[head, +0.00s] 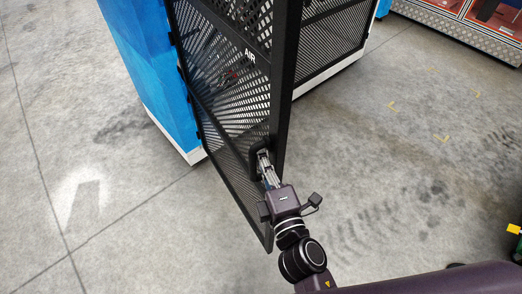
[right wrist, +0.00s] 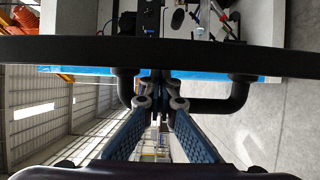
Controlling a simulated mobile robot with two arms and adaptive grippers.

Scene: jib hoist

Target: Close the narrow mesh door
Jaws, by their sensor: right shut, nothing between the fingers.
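The narrow mesh door (head: 232,110) is a black perforated panel in a black frame. It stands swung out from the blue-sided enclosure (head: 143,60), with floor visible on both sides of its lower part. Its black handle (head: 253,163) is a bracket near the free edge, and shows in the right wrist view (right wrist: 222,105) as a bar on two posts. My right gripper (head: 264,160) is at this handle, its fingers shut with nothing between them. In the right wrist view the fingertips (right wrist: 160,103) overlap part of the bar; contact is unclear. My left gripper is out of view.
Another dark mesh panel (head: 335,38) stands behind the door at the right. A metal-edged unit with orange parts (head: 470,12) is at the top right. The concrete floor (head: 400,130) is open right of the door, and also at the left.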

